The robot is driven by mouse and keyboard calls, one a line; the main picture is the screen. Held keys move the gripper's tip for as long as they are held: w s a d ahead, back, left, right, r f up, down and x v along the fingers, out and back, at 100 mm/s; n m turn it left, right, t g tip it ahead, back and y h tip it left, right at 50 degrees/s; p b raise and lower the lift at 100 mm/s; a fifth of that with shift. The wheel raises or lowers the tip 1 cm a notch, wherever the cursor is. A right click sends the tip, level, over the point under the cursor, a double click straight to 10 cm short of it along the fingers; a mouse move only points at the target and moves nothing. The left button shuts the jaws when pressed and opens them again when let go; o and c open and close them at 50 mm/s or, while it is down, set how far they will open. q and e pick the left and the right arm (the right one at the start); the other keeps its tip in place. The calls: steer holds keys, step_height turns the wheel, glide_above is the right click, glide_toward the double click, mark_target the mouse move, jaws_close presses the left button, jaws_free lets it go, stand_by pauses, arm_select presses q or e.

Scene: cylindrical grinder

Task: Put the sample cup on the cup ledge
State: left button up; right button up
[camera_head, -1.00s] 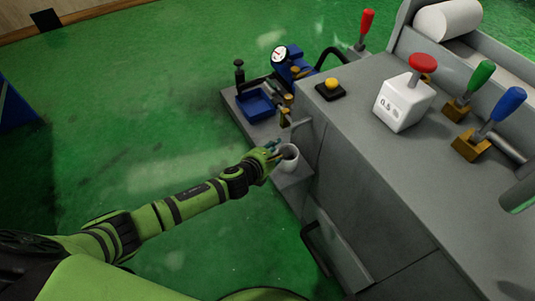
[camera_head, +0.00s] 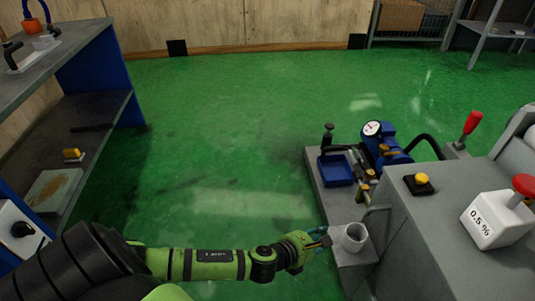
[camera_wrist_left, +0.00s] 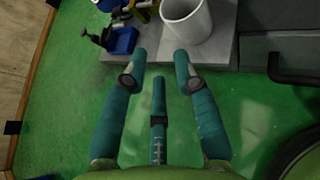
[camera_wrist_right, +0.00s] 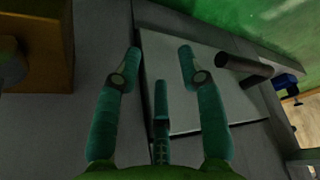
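The sample cup (camera_head: 354,237) is a white, open-topped cup. It stands upright on a small grey ledge (camera_head: 352,258) on the side of the grey machine. In the left wrist view the cup (camera_wrist_left: 187,20) is beyond the fingertips, at the top. My left gripper (camera_head: 322,238) is just left of the cup in the head view. In the left wrist view its teal fingers (camera_wrist_left: 161,58) are spread with nothing between them. My right gripper (camera_wrist_right: 159,55) is outside the head view. Its fingers are spread and empty over a grey surface in the right wrist view.
The grey machine top holds a yellow button (camera_head: 422,179) and a white 0.5 % block (camera_head: 492,222). A blue tray (camera_head: 336,170) and a dial gauge (camera_head: 372,128) are behind the ledge. Shelving (camera_head: 75,135) stands at left. Green floor between is clear.

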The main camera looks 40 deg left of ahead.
arm_select(q)
steer(key=s+a+f+n+g+y, duration=0.1)
steer(key=s+a+f+n+g, duration=0.15)
steer(key=f+n, duration=0.65)
steer(key=s+a+f+n+g+y, duration=0.1)
steer(key=s+a+f+n+y, duration=0.15)
steer(key=f+n, duration=0.6)
steer(key=s+f+n+g, duration=0.2)
steer(key=s+f+n, duration=0.4)
steer(key=s+n, duration=0.2)
steer(key=s+d+f+n+g, duration=0.1)
steer(key=s+f+n+g, duration=0.1)
steer(key=s+f+n, duration=0.3)
steer(key=s+n+h, duration=0.1)
steer(key=s+n, duration=0.3)
steer(key=n, duration=0.3)
steer(key=shift+s+d+f, duration=0.25)
steer(key=shift+s+f, duration=0.05)
steer(key=shift+f, duration=0.1)
steer(key=shift+r+g, duration=0.1)
steer(key=shift+g, duration=0.15)
